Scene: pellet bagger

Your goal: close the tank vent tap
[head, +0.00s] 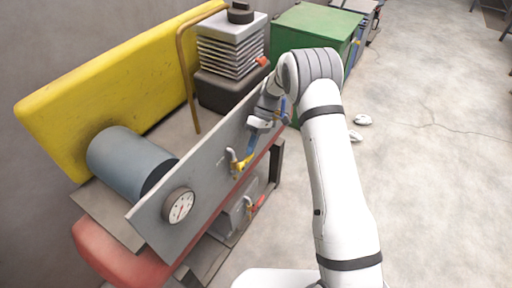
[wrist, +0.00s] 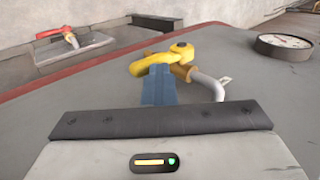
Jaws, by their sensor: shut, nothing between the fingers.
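A tap with a yellow lever handle (wrist: 160,60) sits on the grey panel, with a brass body and a bent grey pipe beside it. It also shows in the head view (head: 241,166). My gripper (wrist: 158,70) is shut and empty, its blue fingers at the yellow lever. I cannot tell if they touch it. In the head view my gripper (head: 249,150) is just above and right of this tap. A red-handled tap (head: 258,205) is on a grey box below the panel; it also shows in the wrist view (wrist: 68,35). No readable label shows which tap is the tank vent.
A round gauge (head: 180,206) is on the near end of the panel (head: 210,180). A blue-grey cylinder (head: 130,162) and a yellow slab (head: 110,85) stand behind it. A green box (head: 318,32) is farther back. The floor (head: 430,180) to the right is mostly clear.

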